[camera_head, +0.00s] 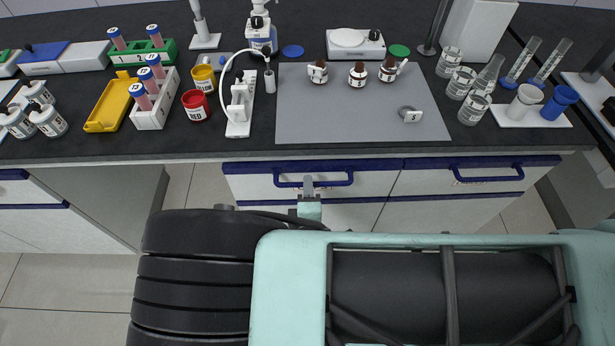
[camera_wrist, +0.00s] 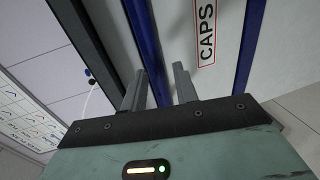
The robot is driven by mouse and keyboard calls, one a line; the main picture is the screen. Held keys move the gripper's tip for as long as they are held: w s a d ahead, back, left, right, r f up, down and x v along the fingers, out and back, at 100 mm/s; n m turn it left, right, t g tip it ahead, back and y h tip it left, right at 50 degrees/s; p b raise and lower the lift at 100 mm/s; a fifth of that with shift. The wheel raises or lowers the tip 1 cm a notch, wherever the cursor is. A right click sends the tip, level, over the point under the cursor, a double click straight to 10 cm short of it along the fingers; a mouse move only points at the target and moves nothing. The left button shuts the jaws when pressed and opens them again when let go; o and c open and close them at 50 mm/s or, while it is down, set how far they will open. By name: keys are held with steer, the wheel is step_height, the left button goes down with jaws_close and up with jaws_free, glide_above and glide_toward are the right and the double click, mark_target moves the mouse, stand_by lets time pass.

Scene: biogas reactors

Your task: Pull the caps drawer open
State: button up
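The caps drawer (camera_head: 377,184) is the left white drawer under the bench in the head view, with blue trim and a blue bar handle (camera_head: 340,182). It looks closed. In the wrist view a CAPS label (camera_wrist: 205,30) marks its white front, beside the blue handle (camera_wrist: 147,45). My gripper (camera_head: 307,182) is at the left-centre part of the handle. In the wrist view my gripper (camera_wrist: 160,72) has its two fingers apart, with the handle running between them. Firm contact on both sides is not visible.
A second drawer with a blue handle (camera_head: 488,175) is to the right. The black bench top (camera_head: 200,150) above holds a grey mat (camera_head: 350,125) with small bottles, racks, jars and glassware. Floor shows in the gap between the cabinets at the left.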

steer(key=shift+x, duration=1.25)
jaws_close()
